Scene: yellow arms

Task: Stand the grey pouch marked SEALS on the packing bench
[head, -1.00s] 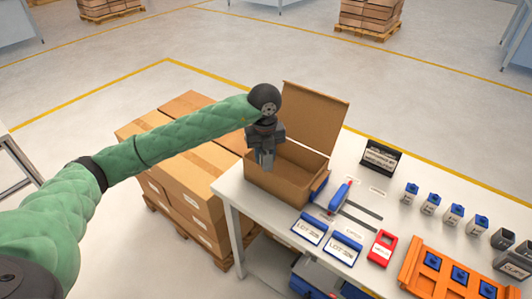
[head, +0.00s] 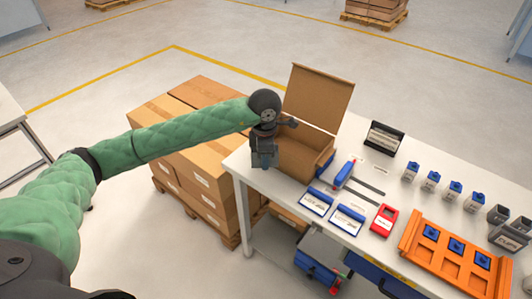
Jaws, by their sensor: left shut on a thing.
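My left gripper (head: 265,158) points down at the left end of the packing bench (head: 240,170), just left of the open carton. It is shut on a small grey thing, which I take for the grey pouch; the jaws hide most of it, and no SEALS marking is legible. I cannot tell whether it touches the bench top. My right gripper is not in view.
An open cardboard carton (head: 318,98) stands beside the gripper, lid raised. A blue-handled tool (head: 344,174), blue-and-white labelled items (head: 317,200), a red device (head: 384,220), an orange rack (head: 428,259), a black labelled holder (head: 383,138) and several blue-topped grey containers (head: 433,180) occupy the bench. Stacked boxes (head: 190,150) stand left.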

